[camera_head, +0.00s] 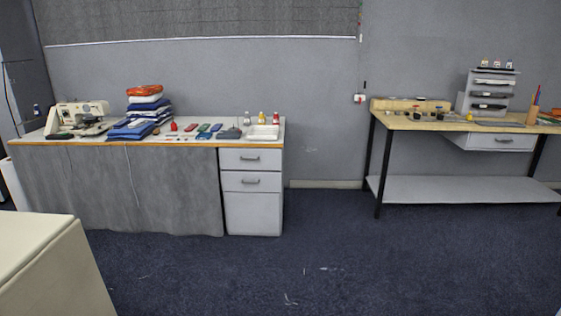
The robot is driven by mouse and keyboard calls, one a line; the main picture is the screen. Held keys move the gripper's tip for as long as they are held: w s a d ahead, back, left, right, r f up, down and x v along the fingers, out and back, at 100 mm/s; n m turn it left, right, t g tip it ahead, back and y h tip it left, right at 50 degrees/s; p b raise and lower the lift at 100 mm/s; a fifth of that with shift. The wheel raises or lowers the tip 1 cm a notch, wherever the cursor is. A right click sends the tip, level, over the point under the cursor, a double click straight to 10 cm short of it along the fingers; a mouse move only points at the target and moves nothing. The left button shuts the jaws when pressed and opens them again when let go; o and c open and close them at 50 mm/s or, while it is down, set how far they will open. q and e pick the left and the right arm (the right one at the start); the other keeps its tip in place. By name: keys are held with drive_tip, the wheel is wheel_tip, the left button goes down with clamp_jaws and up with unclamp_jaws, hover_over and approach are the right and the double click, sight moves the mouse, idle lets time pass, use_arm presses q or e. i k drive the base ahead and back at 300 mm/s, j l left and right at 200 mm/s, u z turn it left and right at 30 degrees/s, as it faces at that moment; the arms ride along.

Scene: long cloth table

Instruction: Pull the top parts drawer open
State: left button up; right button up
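A long cloth table (180,142) stands at the left against the grey wall. At its right end is a white drawer unit. Its top drawer (238,160) and the drawer below it (236,183) look shut, each with a dark bar handle. On the workbench at the right stands a small grey drawer rack (463,102) with several dark-handled drawers; I cannot tell from here whether its drawers are fully shut. Which unit is the parts drawer's is not marked. Neither of my grippers shows in this view.
The workbench (450,125) has one white drawer (485,141) under its top and a lower shelf (450,188). A sewing machine (85,112) and folded cloth (148,107) lie on the table. A cream block (50,260) fills the near left. Blue carpet (330,250) is open.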

sight(230, 158)
drive_tip(key=i, duration=1.7)
